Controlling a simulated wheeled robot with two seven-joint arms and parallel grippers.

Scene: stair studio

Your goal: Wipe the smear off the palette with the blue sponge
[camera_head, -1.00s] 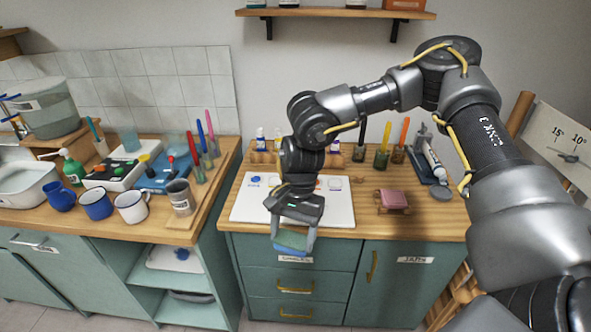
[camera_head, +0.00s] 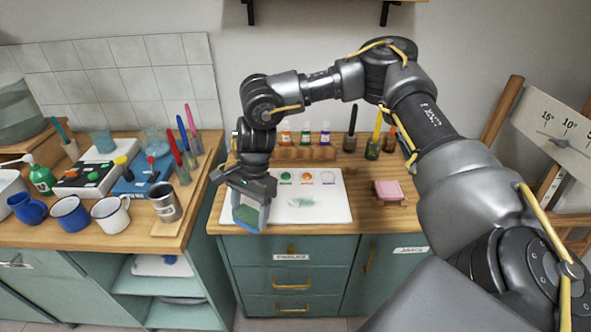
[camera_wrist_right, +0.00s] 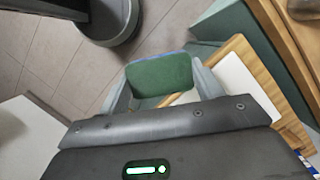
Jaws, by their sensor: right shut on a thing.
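The white palette (camera_head: 335,208) lies flat at the front of the wooden counter, with paint spots along its back. A pale green smear (camera_head: 302,202) shows on it, right of my right gripper. My right gripper (camera_head: 250,220) is shut on the blue sponge (camera_head: 246,217), which has a green face, at the palette's front left corner. In the right wrist view the sponge (camera_wrist_right: 160,75) sits between the fingers, green face showing. I cannot tell whether it touches the palette. My left gripper is out of view.
A pink block (camera_head: 388,189) rests on a small wooden stand right of the palette. Paint bottles (camera_head: 305,135) and brush jars (camera_head: 373,148) stand behind. Mugs (camera_head: 110,212) and a metal cup (camera_head: 165,202) stand on the left counter, across a gap.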

